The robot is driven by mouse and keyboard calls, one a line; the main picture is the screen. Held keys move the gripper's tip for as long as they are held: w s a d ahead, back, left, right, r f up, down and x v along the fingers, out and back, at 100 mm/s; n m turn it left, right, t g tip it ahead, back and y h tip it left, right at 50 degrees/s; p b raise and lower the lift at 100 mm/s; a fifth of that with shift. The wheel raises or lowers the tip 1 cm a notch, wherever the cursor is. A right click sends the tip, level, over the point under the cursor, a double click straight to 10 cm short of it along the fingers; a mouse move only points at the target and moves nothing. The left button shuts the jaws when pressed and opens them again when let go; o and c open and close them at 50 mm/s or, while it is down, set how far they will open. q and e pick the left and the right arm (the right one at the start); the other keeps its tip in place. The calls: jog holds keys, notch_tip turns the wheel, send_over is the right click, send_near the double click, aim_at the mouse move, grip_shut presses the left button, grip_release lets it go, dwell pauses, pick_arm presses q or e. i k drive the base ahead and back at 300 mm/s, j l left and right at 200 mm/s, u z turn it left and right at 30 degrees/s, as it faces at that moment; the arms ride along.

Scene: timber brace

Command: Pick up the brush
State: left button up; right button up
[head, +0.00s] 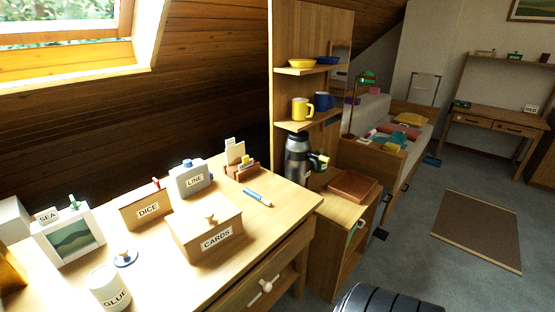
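A slim blue and white stick-shaped object (257,197) lies flat on the wooden table (245,240), near its far right part, behind and to the right of the CARDS box. It may be the brush, but it is too small to tell it from a pen. No other brush shows clearly. Neither of my grippers is in view. A dark ribbed rounded part at the bottom edge may be mine.
Around it stand the CARDS box (206,232), LINE container (190,179), DICE box (147,209), GLUE jar (108,289), a framed picture (70,241) and a wooden card holder (241,171). A shelf unit with a flask (297,158) adjoins the table.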

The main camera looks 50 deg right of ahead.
aim_at(245, 190)
jog(key=z, duration=1.5)
